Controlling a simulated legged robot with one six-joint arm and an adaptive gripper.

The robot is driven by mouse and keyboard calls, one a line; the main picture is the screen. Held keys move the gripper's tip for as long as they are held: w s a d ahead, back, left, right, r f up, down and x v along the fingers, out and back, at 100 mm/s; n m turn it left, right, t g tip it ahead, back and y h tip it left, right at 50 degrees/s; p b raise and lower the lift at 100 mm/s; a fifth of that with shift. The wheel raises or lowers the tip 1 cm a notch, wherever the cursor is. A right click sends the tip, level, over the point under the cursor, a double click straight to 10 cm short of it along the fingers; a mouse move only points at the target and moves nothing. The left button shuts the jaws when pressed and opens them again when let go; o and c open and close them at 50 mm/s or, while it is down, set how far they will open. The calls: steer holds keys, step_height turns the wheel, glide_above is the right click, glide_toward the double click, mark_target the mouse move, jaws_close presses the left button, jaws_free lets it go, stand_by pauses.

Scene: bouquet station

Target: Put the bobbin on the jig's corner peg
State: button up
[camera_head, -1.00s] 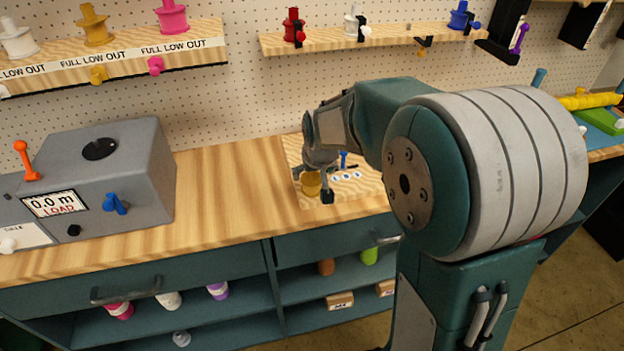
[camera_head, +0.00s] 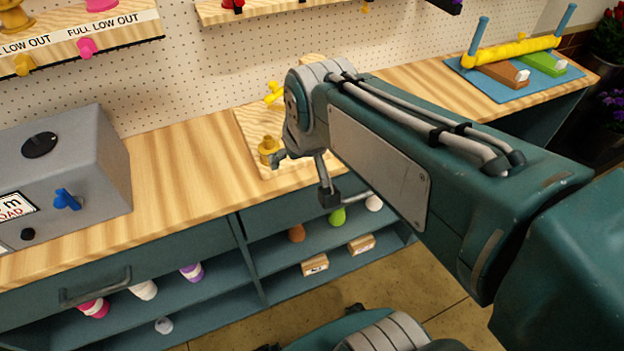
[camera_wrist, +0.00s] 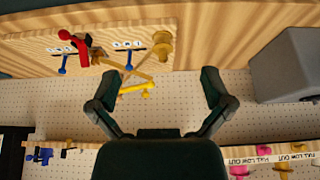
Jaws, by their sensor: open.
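The gold bobbin (camera_head: 268,150) stands upright at the near left corner of the wooden jig board (camera_head: 247,128). The corner peg under it is hidden by the bobbin. In the wrist view, which is upside down, the bobbin (camera_wrist: 161,45) shows at the board's corner, clear of both fingers. My gripper (camera_wrist: 157,80) is open, with its fingers wide apart and nothing between them. In the head view my gripper is beside the bobbin, to its right, partly hidden by my wrist. The jig (camera_wrist: 40,42) also carries blue pegs, a red piece and a yellow piece (camera_wrist: 136,88).
A grey box (camera_head: 75,165) with a blue knob stands left on the bench. A shelf with FULL/LOW/OUT labels (camera_head: 95,28) hangs on the pegboard. A yellow roller on a blue mat (camera_head: 500,88) lies at the far right. The bench between box and jig is clear.

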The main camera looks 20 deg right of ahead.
steer(key=s+f, duration=0.1)
steer(key=s, duration=0.7)
steer(key=shift+s, duration=0.35)
stand_by(0.6)
